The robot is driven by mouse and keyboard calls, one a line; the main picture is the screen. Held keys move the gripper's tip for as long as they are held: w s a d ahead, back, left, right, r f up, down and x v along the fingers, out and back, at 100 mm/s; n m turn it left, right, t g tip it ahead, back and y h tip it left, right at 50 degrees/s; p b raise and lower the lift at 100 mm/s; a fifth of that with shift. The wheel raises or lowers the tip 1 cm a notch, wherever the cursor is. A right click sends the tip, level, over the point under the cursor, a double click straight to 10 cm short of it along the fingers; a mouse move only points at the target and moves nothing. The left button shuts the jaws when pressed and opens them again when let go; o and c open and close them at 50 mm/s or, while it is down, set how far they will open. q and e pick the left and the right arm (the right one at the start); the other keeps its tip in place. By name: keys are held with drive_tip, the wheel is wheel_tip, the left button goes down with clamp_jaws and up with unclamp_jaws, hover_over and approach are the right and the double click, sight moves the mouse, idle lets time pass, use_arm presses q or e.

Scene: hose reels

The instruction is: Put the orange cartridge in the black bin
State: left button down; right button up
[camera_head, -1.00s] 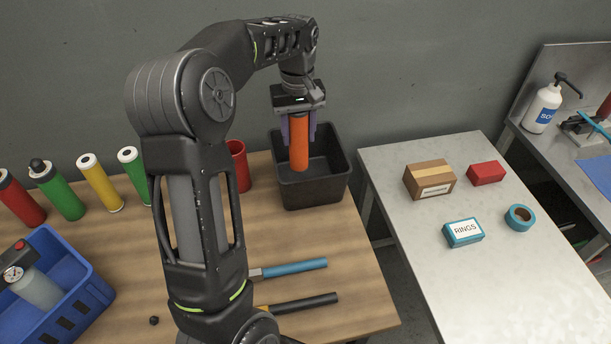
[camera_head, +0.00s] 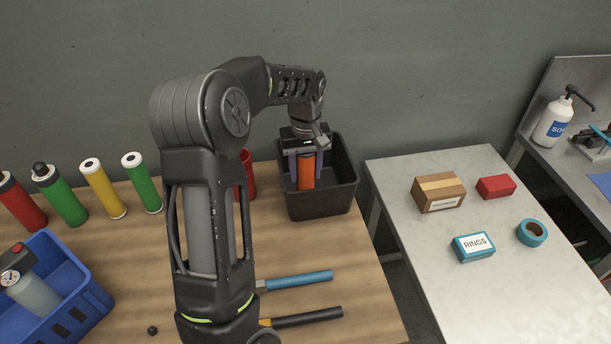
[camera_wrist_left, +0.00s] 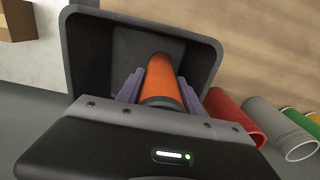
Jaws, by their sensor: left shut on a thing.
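The orange cartridge (camera_head: 306,172) is upright between the fingers of my left gripper (camera_head: 306,170), which is shut on it. Its lower part is down inside the black bin (camera_head: 322,208), at the back of the wooden bench. In the left wrist view the orange cartridge (camera_wrist_left: 160,78) points down into the black bin (camera_wrist_left: 212,60), between the purple fingers of my left gripper (camera_wrist_left: 160,88). Whether its lower end touches the bin floor I cannot tell. My right gripper is not in view.
A red cylinder (camera_head: 246,175) stands just left of the bin, partly behind my arm. Green and yellow cartridges (camera_head: 103,188) stand farther left. Two tools (camera_head: 300,279) lie in front of the bin. A blue crate (camera_head: 75,310) is at front left. A grey table (camera_head: 400,175) holds boxes at right.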

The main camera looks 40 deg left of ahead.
sight(306, 161)
use_arm(q)
drive_tip(key=shift+f, duration=0.1)
drive_tip(key=shift+f, duration=0.15)
drive_tip(key=c, duration=0.8)
unclamp_jaws()
drive_tip(key=shift+o, duration=0.2)
drive_tip(key=shift+r+p, duration=0.35)
drive_tip(key=shift+r, duration=0.15)
wheel_tip(306, 161, up, 3)
drive_tip(key=shift+f+p, duration=0.15)
drive_tip(key=shift+p, duration=0.85)
wheel_tip(306, 161, up, 9)
drive_tip(key=shift+f, duration=0.1)
